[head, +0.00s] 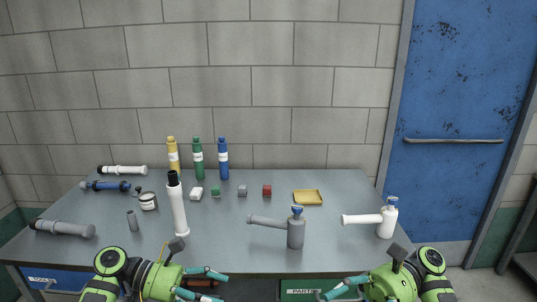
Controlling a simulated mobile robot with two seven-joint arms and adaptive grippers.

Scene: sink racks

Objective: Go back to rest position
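My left gripper (224,287) is low in the head view, in front of the table's front edge. Its two fingers are spread apart with nothing between them. My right gripper (328,290) is at the bottom right of centre, also in front of the table. Its fingers look apart and empty, though the picture's lower edge cuts close to them. Neither gripper touches anything on the table (225,250).
A white pipe with a black end (178,208) stands near the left gripper. Bottles (197,160), small blocks (242,191) and a yellow tray (308,197) are farther back.

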